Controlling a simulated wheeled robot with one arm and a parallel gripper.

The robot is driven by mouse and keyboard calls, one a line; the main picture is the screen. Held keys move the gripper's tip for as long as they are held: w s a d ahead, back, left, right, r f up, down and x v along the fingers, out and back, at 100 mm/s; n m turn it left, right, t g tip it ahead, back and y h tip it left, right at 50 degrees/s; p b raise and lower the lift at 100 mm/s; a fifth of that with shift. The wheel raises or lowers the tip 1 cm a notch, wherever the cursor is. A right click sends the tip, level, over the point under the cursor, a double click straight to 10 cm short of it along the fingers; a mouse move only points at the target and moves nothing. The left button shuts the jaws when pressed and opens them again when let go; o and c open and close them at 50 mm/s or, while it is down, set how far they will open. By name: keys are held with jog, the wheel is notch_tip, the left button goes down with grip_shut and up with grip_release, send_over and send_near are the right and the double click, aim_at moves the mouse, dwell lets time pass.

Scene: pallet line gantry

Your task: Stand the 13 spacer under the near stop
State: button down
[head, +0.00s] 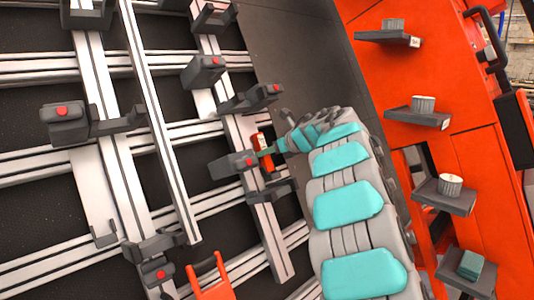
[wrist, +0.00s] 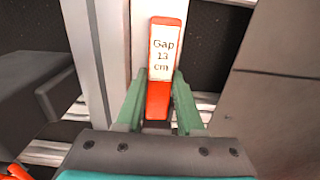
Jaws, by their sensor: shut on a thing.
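The orange spacer (wrist: 158,104) has a white label reading "Gap 13 cm". My gripper (wrist: 159,98) is shut on it, with green fingers on either side. In the wrist view the spacer appears upright in front of a pale rail. I cannot tell whether the spacer touches the stop or the rail, or which stop is the near one.
Several other grey stops, such as one at the left (head: 65,122), sit on the aluminium rails (head: 120,190). An orange handle (head: 208,280) stands at the bottom.

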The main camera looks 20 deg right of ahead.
jog(key=shift+s+d+f+b, duration=0.1)
jog(key=shift+f+b, duration=0.15)
jog(key=shift+b, duration=0.1)
dwell(0.4)
jog(key=shift+c, duration=2.2)
grip_release()
jog(key=v, duration=0.7)
jog(key=shift+s+r+b, duration=0.2)
jog(key=shift+s+b, duration=0.1)
jog(key=shift+s, duration=0.05)
jog(key=shift+d, duration=0.1)
